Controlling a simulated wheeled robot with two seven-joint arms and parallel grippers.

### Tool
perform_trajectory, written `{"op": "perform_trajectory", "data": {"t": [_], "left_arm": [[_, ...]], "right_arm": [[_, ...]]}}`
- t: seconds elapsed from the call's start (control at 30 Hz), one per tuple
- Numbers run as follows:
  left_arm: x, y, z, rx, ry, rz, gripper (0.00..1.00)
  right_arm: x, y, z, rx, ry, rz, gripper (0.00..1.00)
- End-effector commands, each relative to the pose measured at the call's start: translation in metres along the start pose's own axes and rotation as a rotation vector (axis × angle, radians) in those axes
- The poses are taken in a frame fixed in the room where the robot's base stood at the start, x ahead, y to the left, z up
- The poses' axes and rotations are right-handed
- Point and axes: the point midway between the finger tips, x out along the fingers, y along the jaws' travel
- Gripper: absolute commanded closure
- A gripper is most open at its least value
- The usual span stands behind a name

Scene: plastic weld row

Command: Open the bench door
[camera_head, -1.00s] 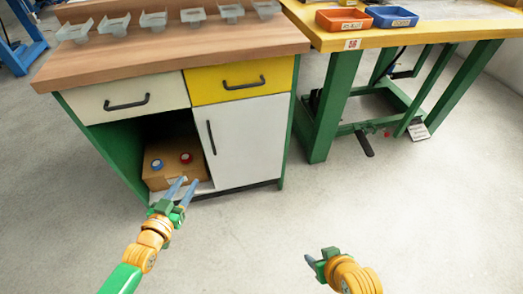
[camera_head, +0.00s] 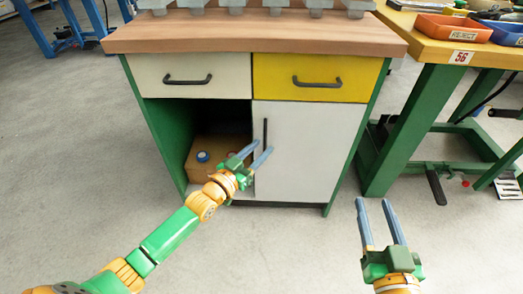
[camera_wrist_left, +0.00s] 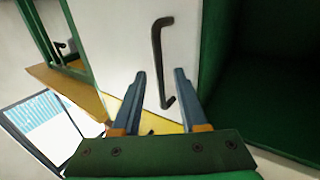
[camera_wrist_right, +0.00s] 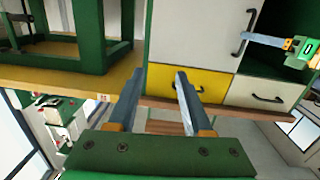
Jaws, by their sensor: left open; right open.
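The white bench door (camera_head: 305,150) is closed on the right half of the bench, below the yellow drawer. Its dark vertical handle (camera_head: 265,146) is near its left edge. My left gripper (camera_head: 258,153) is open in front of the handle. In the left wrist view the handle (camera_wrist_left: 158,62) stands beyond and between the open fingertips (camera_wrist_left: 160,78), with no clear contact. My right gripper (camera_head: 376,205) is open and empty, low to the right of the bench. In the right wrist view its fingers (camera_wrist_right: 160,75) point toward the bench and the door (camera_wrist_right: 200,35) is in view.
A cardboard box (camera_head: 208,175) with a blue-topped item sits in the open compartment left of the door. A cream drawer (camera_head: 190,78) and yellow drawer (camera_head: 312,78) are above. A green-legged table (camera_head: 410,130) stands at right. Floor in front is clear.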

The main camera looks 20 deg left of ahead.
Motion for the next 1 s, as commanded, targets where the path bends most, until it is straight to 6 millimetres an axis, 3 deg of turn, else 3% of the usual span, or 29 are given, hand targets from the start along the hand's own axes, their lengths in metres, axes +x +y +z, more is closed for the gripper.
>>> {"op": "perform_trajectory", "data": {"t": [0.2, 0.53, 0.57, 0.7, 1.0], "left_arm": [[0.009, 0.000, 0.000, 0.000, 0.001, 0.000, 0.57], [0.010, 0.000, 0.000, 0.000, 0.000, 0.000, 0.57], [0.010, 0.000, 0.000, 0.000, 0.000, 0.000, 0.62], [0.010, 0.000, 0.000, 0.000, 0.000, 0.000, 1.00], [0.010, 0.000, 0.000, 0.000, 0.000, 0.000, 1.00]], "right_arm": [[-0.001, -0.003, -0.029, -0.003, 0.153, -0.007, 0.50], [-0.001, -0.004, -0.035, -0.003, 0.183, -0.009, 0.50], [-0.001, -0.004, -0.035, -0.003, 0.183, -0.009, 0.50], [-0.001, -0.004, -0.035, -0.003, 0.182, -0.009, 0.50], [-0.001, -0.003, -0.035, -0.004, 0.182, -0.008, 0.50]]}}
